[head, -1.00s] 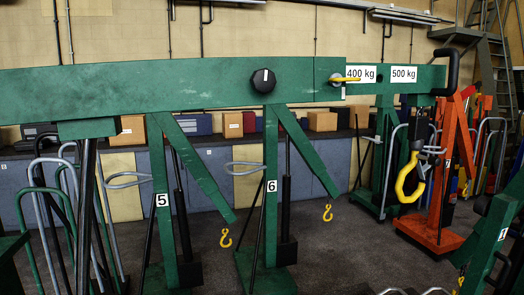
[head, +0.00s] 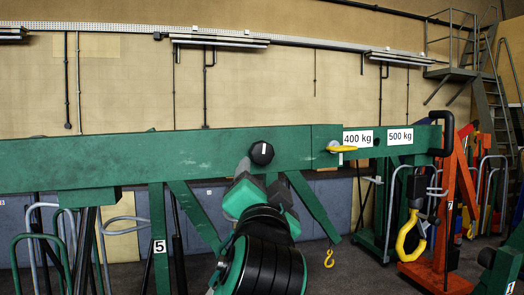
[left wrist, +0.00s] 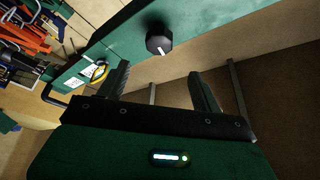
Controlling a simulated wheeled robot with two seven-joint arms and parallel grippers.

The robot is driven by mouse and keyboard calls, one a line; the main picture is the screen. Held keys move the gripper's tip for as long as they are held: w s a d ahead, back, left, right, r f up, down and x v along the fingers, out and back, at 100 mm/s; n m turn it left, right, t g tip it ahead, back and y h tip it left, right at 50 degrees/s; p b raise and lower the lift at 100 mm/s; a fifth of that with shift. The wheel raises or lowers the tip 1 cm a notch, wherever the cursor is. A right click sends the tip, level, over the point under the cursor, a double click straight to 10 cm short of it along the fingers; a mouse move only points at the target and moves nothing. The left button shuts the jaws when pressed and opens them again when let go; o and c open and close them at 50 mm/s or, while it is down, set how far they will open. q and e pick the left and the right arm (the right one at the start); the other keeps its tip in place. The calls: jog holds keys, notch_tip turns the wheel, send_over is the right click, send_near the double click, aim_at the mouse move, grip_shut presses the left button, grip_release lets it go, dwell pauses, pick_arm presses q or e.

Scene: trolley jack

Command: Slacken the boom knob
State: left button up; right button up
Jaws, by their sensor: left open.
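The boom knob (head: 262,153) is a black, faceted knob with a white mark, on the side face of the green boom (head: 120,160). In the left wrist view the knob (left wrist: 159,40) stands out from the boom, beyond my fingertips. My left gripper (head: 258,182) comes up from below in the head view, just under the knob. In the left wrist view its two dark fingers (left wrist: 162,80) are spread wide with nothing between them. The knob looks apart from both fingers. My right gripper is not in view.
A yellow-handled pin (head: 340,149) sits in the boom beside the 400 kg label (head: 357,138). A yellow hook (head: 409,237) hangs from the boom's right end. Green lifting frames and an orange crane (head: 452,215) stand behind.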

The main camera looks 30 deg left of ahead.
aim_at(262, 154)
pick_arm(q)
jog(key=p+x, duration=0.6)
jog(key=x, duration=0.7)
jog(key=shift+w+a, duration=0.2)
jog(key=shift+w, duration=0.05)
jog(key=shift+f, duration=0.1)
jog(key=shift+c, duration=0.5)
